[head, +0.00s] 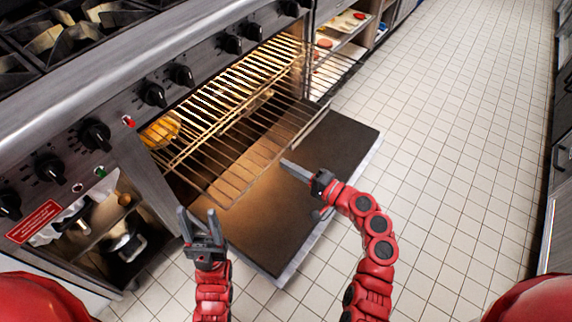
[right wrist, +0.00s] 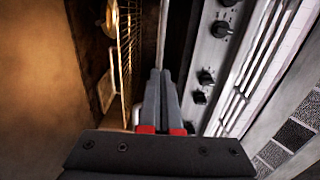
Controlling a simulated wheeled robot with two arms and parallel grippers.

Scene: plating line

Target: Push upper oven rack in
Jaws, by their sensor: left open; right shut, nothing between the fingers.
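The oven door (head: 350,135) is folded down flat. One rack (head: 225,95) sits inside the lit oven, level with the opening. A second wire rack (head: 255,160) sticks out over the door. Which is higher is hard to tell from this angle. My right gripper (head: 285,165) is shut and empty, its tips close to the outer edge of the sticking-out rack; contact is unclear. In the right wrist view its shut fingers (right wrist: 160,90) point up, with rack wires (right wrist: 125,50) to their left. My left gripper (head: 197,214) is open and empty, left of the rack's near corner.
A yellow-orange item (head: 162,131) is inside the oven at the left. Control knobs (head: 153,94) line the front above the opening. An open compartment with a pot (head: 122,243) is at lower left, and shelves with food (head: 345,22) are beyond. The tiled floor (head: 450,150) is clear.

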